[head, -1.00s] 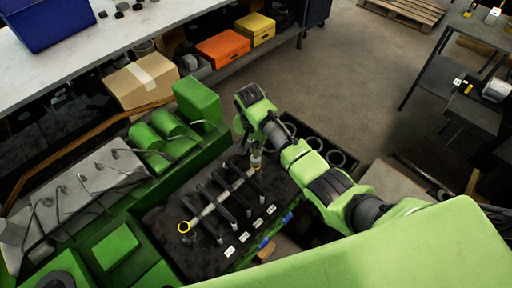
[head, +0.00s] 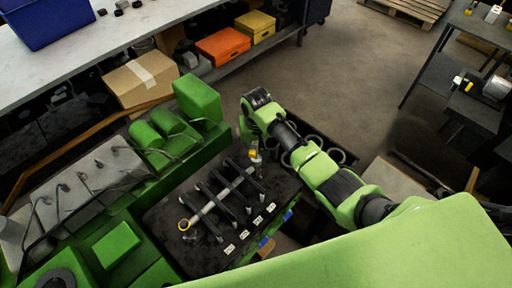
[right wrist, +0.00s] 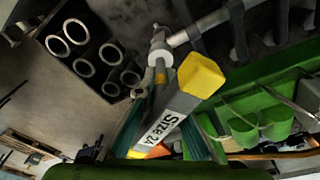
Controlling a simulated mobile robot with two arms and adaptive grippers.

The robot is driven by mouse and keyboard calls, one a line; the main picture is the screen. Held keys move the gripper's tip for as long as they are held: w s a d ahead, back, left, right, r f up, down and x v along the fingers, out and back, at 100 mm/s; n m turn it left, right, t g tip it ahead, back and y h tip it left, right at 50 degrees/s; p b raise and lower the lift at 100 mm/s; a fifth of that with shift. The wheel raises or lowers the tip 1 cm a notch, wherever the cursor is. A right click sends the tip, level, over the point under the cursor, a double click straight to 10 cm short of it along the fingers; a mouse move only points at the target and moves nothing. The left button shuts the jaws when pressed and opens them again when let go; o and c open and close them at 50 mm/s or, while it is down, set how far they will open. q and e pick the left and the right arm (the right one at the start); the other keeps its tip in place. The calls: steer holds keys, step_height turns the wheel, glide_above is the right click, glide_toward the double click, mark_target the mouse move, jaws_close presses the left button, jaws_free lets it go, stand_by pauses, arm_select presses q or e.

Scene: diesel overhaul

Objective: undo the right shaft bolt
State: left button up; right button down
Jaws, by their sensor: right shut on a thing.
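My right gripper (head: 252,143) is over the shaft's right end, shut on a grey tool with a yellow end (head: 253,154). In the right wrist view this tool (right wrist: 181,101) reads "Size 24" and its yellow end points up and right. Beside that end is a pale round fitting (right wrist: 157,52) at the shaft's end; I cannot tell whether they touch. The right bolt itself is not clearly visible. My left gripper is not in view.
Several dark bars (head: 227,203) cross under the shaft, near several white labels (head: 243,234). A dark crate of round tubes (head: 318,143) stands just right of the deck. Green engine covers (head: 199,101) rise behind it. Open floor lies beyond.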

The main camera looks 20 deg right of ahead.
steer(key=n, duration=0.7)
steer(key=shift+s+n+y, duration=0.1)
steer(key=shift+n+y, duration=0.2)
steer(key=shift+y, duration=0.1)
steer(key=n, duration=0.5)
steer(key=shift+n+g+y, duration=0.3)
steer(key=shift+n, duration=0.1)
steer(key=n+b, duration=0.1)
steer(key=n, duration=0.1)
steer(key=shift+s+f+n, duration=0.1)
steer(key=shift+n, duration=0.3)
steer(key=n+b, duration=0.1)
steer(key=n, duration=0.3)
steer(key=shift+g, duration=0.4)
steer(key=n+b, duration=0.2)
steer(key=n, duration=0.2)
steer(key=shift+s+a+n+g, duration=0.1)
steer(key=shift+s+n+g, duration=0.05)
steer(key=shift+n+g, duration=0.2)
steer(key=shift+r+n, duration=0.2)
steer(key=shift+n, duration=0.45)
steer(key=shift+a, duration=0.1)
